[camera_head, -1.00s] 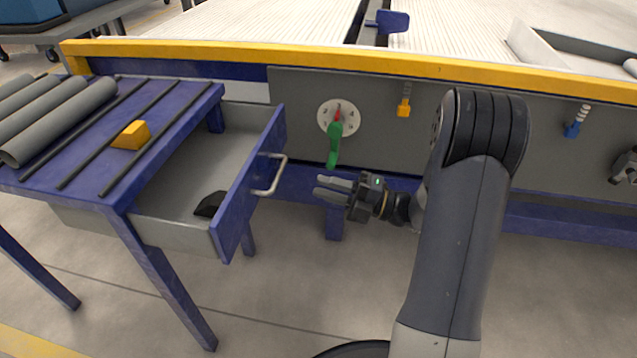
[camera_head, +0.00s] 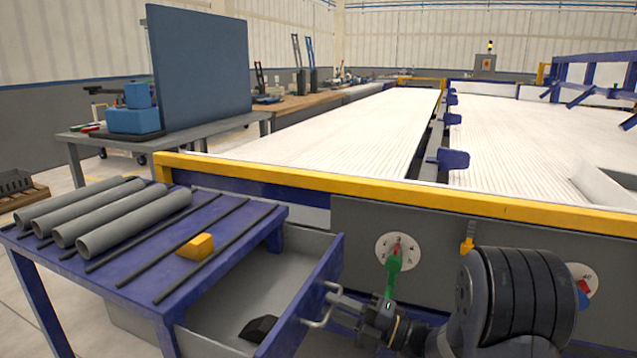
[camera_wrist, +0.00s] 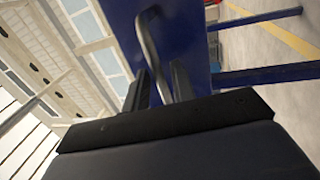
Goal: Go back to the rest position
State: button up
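My gripper (camera_head: 335,303) is at the right side of the open drawer's handle (camera_head: 317,313). Its fingertips overlap the handle in the head view, and I cannot tell whether they touch it. The drawer (camera_head: 275,275) is pulled out under the blue table and holds a black object (camera_head: 258,328). My forearm hides part of the panel at the right.
Several grey pipes (camera_head: 135,222) and a yellow block (camera_head: 196,245) lie on the blue table (camera_head: 60,262). A dial with a green-and-red handle (camera_head: 394,262) is just above my gripper on the grey panel. The yellow rail (camera_head: 350,185) runs behind it.

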jog(key=shift+w+a+r, duration=0.15)
jog(key=shift+w+a, duration=0.1)
jog(key=shift+a, duration=0.55)
